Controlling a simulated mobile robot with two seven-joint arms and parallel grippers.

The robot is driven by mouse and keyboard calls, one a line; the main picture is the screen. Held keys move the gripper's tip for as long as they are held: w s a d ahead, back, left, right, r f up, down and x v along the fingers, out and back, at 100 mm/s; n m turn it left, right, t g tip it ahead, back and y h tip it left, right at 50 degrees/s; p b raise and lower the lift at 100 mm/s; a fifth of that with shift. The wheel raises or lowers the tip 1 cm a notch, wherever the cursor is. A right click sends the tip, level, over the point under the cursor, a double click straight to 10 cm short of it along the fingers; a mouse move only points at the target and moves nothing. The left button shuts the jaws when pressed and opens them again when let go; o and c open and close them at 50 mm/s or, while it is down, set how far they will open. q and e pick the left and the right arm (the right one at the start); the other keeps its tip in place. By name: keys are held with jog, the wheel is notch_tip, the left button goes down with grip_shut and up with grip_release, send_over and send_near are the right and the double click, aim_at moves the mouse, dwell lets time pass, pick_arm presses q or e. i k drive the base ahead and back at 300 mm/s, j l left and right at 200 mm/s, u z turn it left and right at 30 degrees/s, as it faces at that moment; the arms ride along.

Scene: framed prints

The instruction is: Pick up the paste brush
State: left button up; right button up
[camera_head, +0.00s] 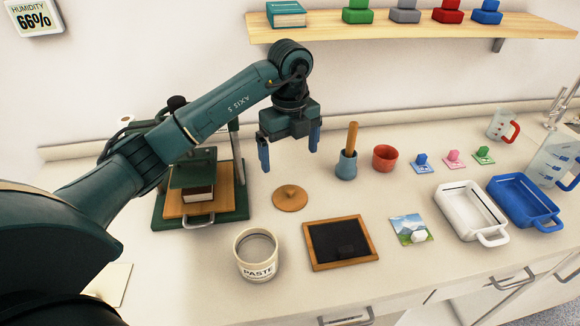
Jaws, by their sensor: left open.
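The paste brush shows as a light wooden handle (352,137) standing nearly upright in a small blue-grey holder (346,166); its lower end is hidden inside. My left gripper (289,150) is open and empty, its blue fingers pointing down. In the picture it is left of the brush handle, with a gap between them. The cream paste pot (256,270), labelled PASTE, stands nearer the front, open at the top. A round wooden lid (290,198) with a knob lies on the counter behind it. My right gripper is not in view.
A red cup (385,158) stands just right of the holder. A wood-framed dark panel (318,262) lies in front. A green press (240,205) stands left under my arm. White (487,236) and blue (545,222) trays lie right. A wooden shelf (420,27) hangs above.

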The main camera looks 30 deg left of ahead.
aim_at(353, 133)
jog(key=k, duration=1)
